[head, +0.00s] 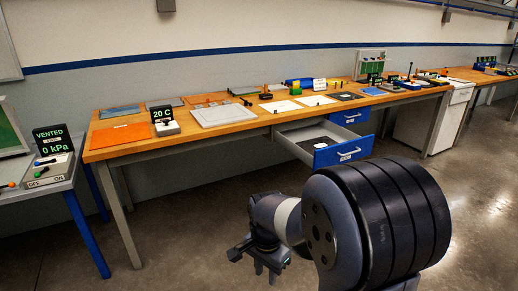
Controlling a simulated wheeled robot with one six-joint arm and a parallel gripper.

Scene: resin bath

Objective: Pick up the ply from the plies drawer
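The plies drawer (343,150) under the long wooden bench is pulled open, with its blue front and pale handle facing the room. A dark flat sheet, apparently the ply (314,144), lies inside it, partly hidden by the drawer front. My gripper (266,271) hangs below and left of the drawer in the picture, over the floor and apart from the drawer. Its fingers point down and seem spread, with nothing between them.
A shut blue drawer (350,117) is above the open one. The wooden bench (265,113) carries flat sheets, a grey plate (222,115) and a 20 C display (162,114). A vacuum gauge (53,141) stands on the left table. The floor before the bench is clear.

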